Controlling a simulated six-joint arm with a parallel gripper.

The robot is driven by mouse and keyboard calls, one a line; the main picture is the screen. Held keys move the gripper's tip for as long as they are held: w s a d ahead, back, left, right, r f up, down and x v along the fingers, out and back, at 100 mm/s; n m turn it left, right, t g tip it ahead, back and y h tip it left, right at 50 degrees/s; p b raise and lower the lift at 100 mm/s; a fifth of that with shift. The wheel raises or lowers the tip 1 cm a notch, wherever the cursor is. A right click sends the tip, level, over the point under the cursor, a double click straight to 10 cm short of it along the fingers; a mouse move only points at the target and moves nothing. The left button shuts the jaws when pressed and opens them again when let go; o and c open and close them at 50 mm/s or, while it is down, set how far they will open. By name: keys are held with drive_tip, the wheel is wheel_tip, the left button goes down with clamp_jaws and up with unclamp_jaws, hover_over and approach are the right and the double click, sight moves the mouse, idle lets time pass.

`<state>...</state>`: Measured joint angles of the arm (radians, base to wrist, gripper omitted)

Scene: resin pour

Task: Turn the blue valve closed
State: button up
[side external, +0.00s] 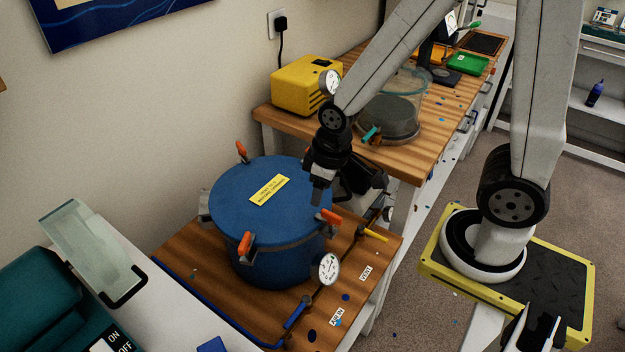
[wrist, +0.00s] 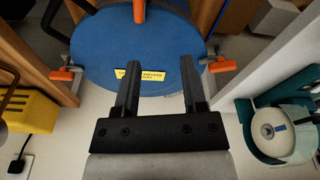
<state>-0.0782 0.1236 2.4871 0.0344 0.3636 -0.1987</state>
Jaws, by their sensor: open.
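The blue valve handle (side external: 296,314) is on the dark air line at the front of the wooden bench, near the "AIR IN" label (side external: 337,316). It points diagonally, and its exact turn is hard to judge. I do not see it in the wrist view. My gripper (side external: 320,193) is at the right part of the blue pressure pot's lid (side external: 230,200), behind and above the valve. In the wrist view my gripper (wrist: 158,68) has its two fingers apart, with nothing held between them, and the lid (wrist: 105,50) lies beyond them.
Orange clamps, one at the front (side external: 245,243), stand around the pot rim. A yellow valve handle (side external: 374,235) is by the "VENT" label (side external: 366,273). A yellow pump (side external: 303,88) stands behind.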

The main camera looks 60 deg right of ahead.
drive_tip(key=w+a+f+n+g, duration=0.1)
drive_tip(key=a+f+n+g, duration=0.1)
drive_tip(key=a+f+n, duration=0.5)
drive_tip(key=n+g, duration=0.2)
drive_tip(key=n, duration=0.6)
approach(293, 315)
drive_tip(key=shift+a+f, duration=0.15)
drive_tip(key=shift+f, duration=0.15)
drive_tip(key=shift+f, duration=0.15)
drive_tip(key=shift+s+f, duration=0.2)
drive_tip(key=shift+f, duration=1)
drive_tip(key=shift+s+f, duration=0.25)
drive_tip(key=shift+f, duration=1)
drive_tip(key=shift+s+f, duration=0.2)
drive_tip(key=shift+f, duration=1)
clamp_jaws()
